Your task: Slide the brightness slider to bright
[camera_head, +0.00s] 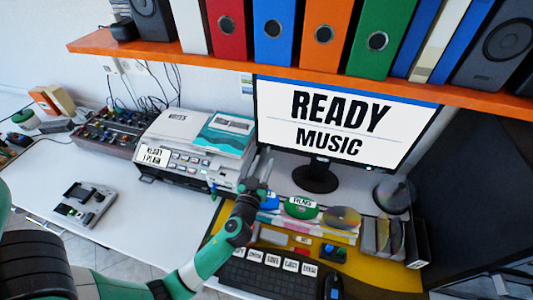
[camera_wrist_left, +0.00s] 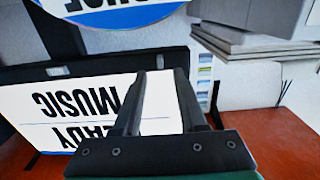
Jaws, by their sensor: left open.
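I cannot make out a brightness slider clearly in either view. The monitor (camera_head: 345,122) stands under the shelf, its screen lit white and reading "READY MUSIC". In the left wrist view the same monitor (camera_wrist_left: 80,105) appears upside down, partly behind my fingers. My left gripper (camera_head: 259,165) points up in front of the monitor's lower left corner, beside the grey disc machine. Its two fingers are apart and nothing shows gripped between them; they fill the middle of the left wrist view (camera_wrist_left: 160,85). My right gripper is in neither view.
An orange shelf (camera_head: 180,47) with binders overhangs the monitor. The grey machine (camera_head: 180,165) stands left of my gripper. A yellow mat (camera_head: 375,272) holds a keyboard (camera_head: 265,278), with discs and cases behind it. The white desk on the left has free room around a small grey device (camera_head: 85,205).

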